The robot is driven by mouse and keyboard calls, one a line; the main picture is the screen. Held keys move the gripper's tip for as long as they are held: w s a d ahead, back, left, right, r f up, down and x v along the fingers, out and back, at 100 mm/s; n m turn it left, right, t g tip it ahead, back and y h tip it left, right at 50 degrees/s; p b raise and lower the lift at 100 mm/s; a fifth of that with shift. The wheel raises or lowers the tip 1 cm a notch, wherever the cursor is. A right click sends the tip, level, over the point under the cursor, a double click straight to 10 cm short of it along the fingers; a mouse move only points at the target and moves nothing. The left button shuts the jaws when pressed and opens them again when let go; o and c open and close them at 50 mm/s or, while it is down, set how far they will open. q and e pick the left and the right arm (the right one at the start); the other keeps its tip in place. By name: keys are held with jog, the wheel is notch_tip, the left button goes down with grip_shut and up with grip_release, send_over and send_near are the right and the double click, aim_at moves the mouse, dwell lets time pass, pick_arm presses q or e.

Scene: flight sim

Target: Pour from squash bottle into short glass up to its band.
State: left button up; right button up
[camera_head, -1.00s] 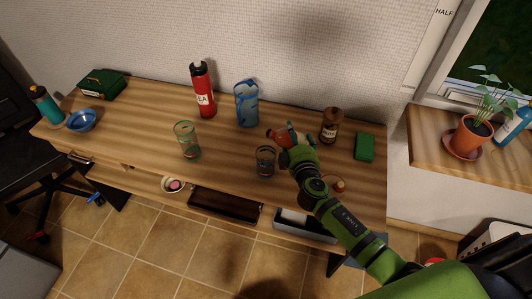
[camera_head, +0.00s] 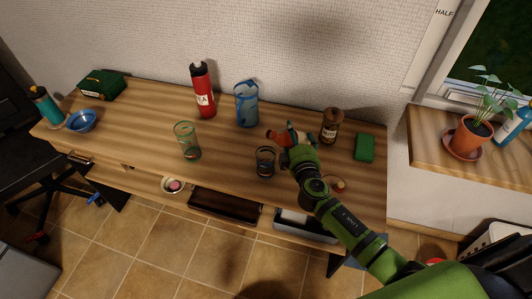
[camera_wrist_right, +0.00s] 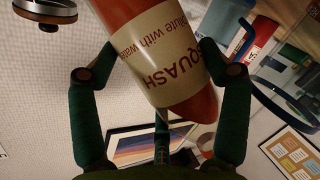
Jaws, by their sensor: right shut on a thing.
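The squash bottle (camera_head: 274,134), red-orange with a cream label, is in my right gripper (camera_head: 295,148). The wrist view shows the bottle (camera_wrist_right: 165,55) between both fingers, which press on its sides by the label. In the head view the bottle is strongly tilted, its end pointing left above the table. The short glass (camera_head: 265,162) stands upright on the table just below and left of the gripper. It looks dark low down; its level against the band is too small to tell. No stream is clearly visible. My left gripper is out of view.
A tall glass (camera_head: 187,142), a red bottle (camera_head: 202,92) and a blue patterned jug (camera_head: 246,103) stand left of the short glass. A brown jar (camera_head: 330,126) and a green box (camera_head: 364,147) stand to the right. The table's front edge is close.

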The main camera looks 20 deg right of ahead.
jog(key=shift+d+r, duration=0.1)
jog(key=shift+r, duration=0.1)
dwell(0.4)
jog(key=shift+w+d+f+n+t+h+b, duration=0.1)
jog(key=shift+f+n+t+h+b, duration=0.1)
jog(key=shift+n+b, duration=0.2)
jog(key=shift+d+f+n+t+h+b, duration=0.15)
jog(key=shift+n+h+b, duration=0.1)
jog(key=shift+n, duration=0.25)
dwell(1.6)
jog(key=shift+d+r+n+p, duration=0.1)
jog(key=shift+r+n+p, duration=0.2)
jog(key=shift+r+n, duration=0.2)
dwell(1.2)
dwell(0.5)
jog(key=shift+r, duration=0.15)
jog(key=shift+n, duration=0.3)
jog(key=shift+n+t+h+b, duration=0.25)
jog(key=shift+n+t+b, duration=0.15)
jog(key=shift+b, duration=0.15)
dwell(0.9)
jog(key=shift+n+b, duration=0.3)
jog(key=shift+b, duration=0.05)
dwell(0.4)
